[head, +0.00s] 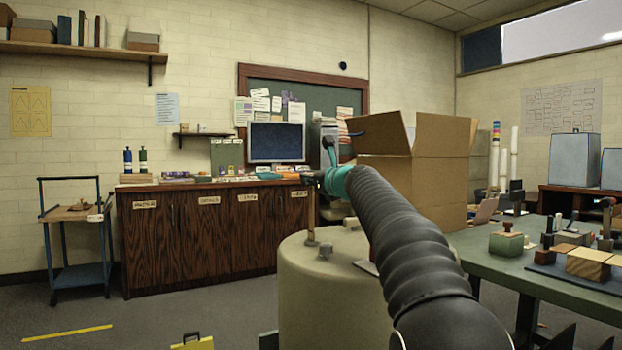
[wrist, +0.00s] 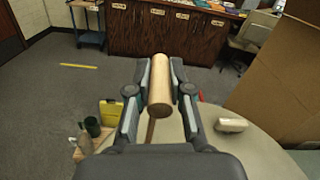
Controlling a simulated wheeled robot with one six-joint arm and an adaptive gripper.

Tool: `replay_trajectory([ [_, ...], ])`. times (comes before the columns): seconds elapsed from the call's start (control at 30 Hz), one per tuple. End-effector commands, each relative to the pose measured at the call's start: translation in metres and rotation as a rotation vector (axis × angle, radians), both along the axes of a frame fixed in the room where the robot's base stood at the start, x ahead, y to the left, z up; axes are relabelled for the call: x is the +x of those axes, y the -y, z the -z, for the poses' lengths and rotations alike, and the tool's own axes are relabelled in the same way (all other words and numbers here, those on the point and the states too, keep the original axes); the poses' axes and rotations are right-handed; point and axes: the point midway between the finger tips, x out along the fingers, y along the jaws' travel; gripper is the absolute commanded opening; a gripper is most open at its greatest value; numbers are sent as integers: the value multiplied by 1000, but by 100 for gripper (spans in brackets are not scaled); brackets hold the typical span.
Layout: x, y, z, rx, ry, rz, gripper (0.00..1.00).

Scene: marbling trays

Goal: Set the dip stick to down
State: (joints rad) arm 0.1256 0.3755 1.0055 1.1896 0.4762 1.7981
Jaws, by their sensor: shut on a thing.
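The dip stick has a thick pale wooden handle (wrist: 160,90) with a thinner rod below it in the wrist view. My gripper (wrist: 161,72) is shut on the handle, one finger on each side. In the head view the thin brown rod (head: 311,212) stands upright at the left of the round beige tank top (head: 300,290). My gripper (head: 313,180) is at the rod's upper end there, and it hides the handle. My dark ribbed arm covers part of the tank. The tank top also shows in the wrist view (wrist: 262,158).
An open cardboard box (head: 440,180) stands right of my arm. A green table (head: 490,250) with stamps and blocks is at the right. A wooden cabinet (head: 220,235) and a blue cart (head: 75,275) are farther back. The floor at left is mostly clear.

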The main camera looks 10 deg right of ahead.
Motion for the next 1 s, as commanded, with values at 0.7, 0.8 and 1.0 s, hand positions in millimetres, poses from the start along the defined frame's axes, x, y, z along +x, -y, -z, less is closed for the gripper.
replay_trajectory([
  [0.7,0,0,96,0,0,-1,0],
  [0.8,0,0,95,0,0,-1,0],
  [1.0,0,0,95,0,0,-1,25],
])
